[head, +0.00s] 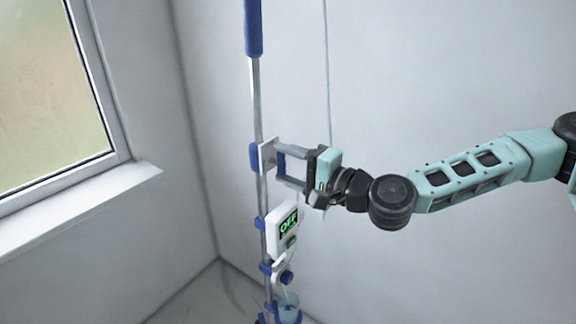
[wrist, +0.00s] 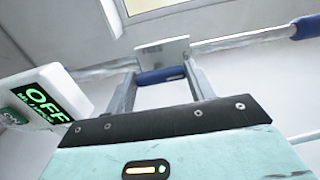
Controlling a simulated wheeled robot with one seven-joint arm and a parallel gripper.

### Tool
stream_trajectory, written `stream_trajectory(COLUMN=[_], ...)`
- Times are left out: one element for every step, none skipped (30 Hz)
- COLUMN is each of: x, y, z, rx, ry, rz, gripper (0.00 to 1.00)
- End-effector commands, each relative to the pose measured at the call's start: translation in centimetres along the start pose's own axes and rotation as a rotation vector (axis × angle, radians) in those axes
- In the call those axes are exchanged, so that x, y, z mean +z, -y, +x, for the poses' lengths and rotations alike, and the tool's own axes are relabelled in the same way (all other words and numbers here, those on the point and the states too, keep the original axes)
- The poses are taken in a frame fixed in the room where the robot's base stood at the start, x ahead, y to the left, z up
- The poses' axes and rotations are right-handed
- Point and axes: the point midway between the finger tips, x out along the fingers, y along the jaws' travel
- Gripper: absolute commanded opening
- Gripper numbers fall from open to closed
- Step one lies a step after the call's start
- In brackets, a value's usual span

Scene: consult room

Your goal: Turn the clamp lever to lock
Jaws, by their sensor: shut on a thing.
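A clamp with a white plate (head: 267,152) and a blue part (head: 254,158) sits on an upright metal pole (head: 258,105). My gripper (head: 278,165) reaches it from the right, its two fingers apart, one above the other. In the wrist view a blue bar (wrist: 161,76), which I take for the clamp lever, lies between the fingertips, and they are shut on it. The white plate (wrist: 163,51) shows just beyond. The exact finger contact and the lever's angle are hard to make out.
A white box (head: 283,229) with a green OFF display is on the pole just below my gripper. A white part with a blue knob (head: 286,277) and a bluish container (head: 288,308) are lower. A thin tube (head: 326,70) hangs behind. A window sill (head: 80,200) is left.

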Motion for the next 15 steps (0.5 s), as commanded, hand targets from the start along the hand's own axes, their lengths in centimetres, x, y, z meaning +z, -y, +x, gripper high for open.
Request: stream_trajectory(x=[-0.12,-0.12,-0.13,-0.13,-0.13,-0.13,-0.13,-0.13,-0.13,-0.13,-0.13,-0.13,-0.13,-0.13,-0.13], y=[-0.06,-0.06,-0.07,-0.07,-0.07,-0.07,-0.07,-0.07,-0.07,-0.08,-0.08,-0.08,-0.08,-0.08,-0.09], z=[-0.02,-0.02,-0.02,-0.02,-0.02,-0.02,-0.02,-0.02,-0.02,-0.02,-0.02,-0.02,-0.02,-0.02,-0.02], rx=[0.001,0.001,0.001,0.001,0.001,0.001,0.001,0.001,0.001,0.001,0.002,0.002,0.002,0.002,0.002], ry=[-0.003,-0.003,-0.003,-0.003,-0.003,-0.003,-0.003,-0.003,-0.003,-0.003,-0.003,-0.003,-0.003,-0.003,-0.003], rz=[0.007,0.01,0.013,0.014,0.015,0.016,0.016,0.016,0.016,0.016,0.016,0.016,0.016,0.016,0.016], gripper=[0.32,0.32,0.32,0.32,0.32,0.32,0.32,0.32,0.32,0.32,0.32,0.32,0.32,0.32,0.6])
